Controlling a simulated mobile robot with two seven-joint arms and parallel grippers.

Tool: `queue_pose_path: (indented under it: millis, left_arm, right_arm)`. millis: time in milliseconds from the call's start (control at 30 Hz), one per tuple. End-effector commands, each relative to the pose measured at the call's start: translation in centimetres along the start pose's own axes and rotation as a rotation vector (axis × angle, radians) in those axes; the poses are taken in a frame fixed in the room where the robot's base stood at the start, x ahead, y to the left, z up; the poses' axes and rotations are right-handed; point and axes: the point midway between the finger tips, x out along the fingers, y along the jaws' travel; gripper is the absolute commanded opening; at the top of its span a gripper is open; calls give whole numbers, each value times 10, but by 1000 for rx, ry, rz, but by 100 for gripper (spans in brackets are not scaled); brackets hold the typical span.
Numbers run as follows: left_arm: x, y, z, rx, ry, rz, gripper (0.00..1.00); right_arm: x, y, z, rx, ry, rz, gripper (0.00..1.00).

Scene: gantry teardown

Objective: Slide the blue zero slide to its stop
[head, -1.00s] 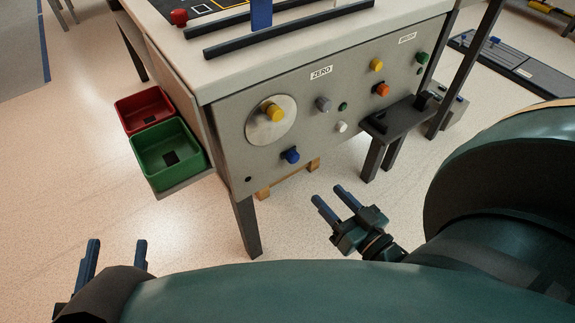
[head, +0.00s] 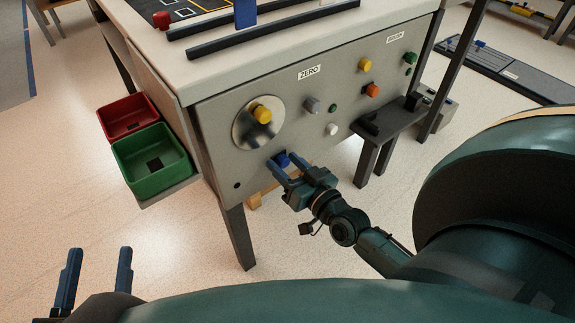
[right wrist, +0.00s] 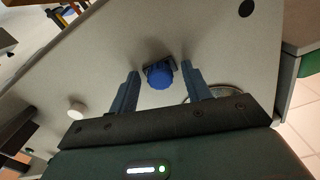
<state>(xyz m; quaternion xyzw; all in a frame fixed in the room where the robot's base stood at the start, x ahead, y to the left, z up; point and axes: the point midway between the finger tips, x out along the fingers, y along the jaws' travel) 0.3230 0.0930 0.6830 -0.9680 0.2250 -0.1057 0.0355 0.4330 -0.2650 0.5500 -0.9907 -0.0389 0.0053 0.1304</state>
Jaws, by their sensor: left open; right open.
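The blue zero slide (head: 282,158) is a blue knob low on the grey front panel, under the dial with the yellow knob. In the right wrist view the blue knob (right wrist: 159,76) sits on a dark mount between my two finger tips. My right gripper (head: 284,163) is at the panel, open, with one finger on each side of the knob. A gap shows between the knob and each finger in the wrist view (right wrist: 160,76). My left gripper (head: 97,252) is open and empty at the lower left, away from the panel.
Above the slide are a round dial (head: 246,132), a grey knob (head: 311,104) and a ZERO label (head: 309,72). A white button (head: 331,129) is to the right. Red (head: 112,134) and green (head: 135,177) bins hang at the left side.

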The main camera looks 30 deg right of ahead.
Motion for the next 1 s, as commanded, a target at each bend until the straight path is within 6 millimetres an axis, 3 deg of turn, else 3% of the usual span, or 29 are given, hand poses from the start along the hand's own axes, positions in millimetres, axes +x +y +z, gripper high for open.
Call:
queue_pose_path:
  millis: [100, 700, 1000]
  left_arm:
    - [0, 0, -1, 1, 2, 1, 49]
    - [2, -1, -1, 5, 8, 1, 49]
    - [1, -1, 0, 5, 3, 1, 49]
  right_arm:
    - [0, 0, 0, 0, 0, 0, 48]
    - [0, 0, 0, -1, 0, 0, 0]
    - [0, 4, -1, -4, -1, 0, 0]
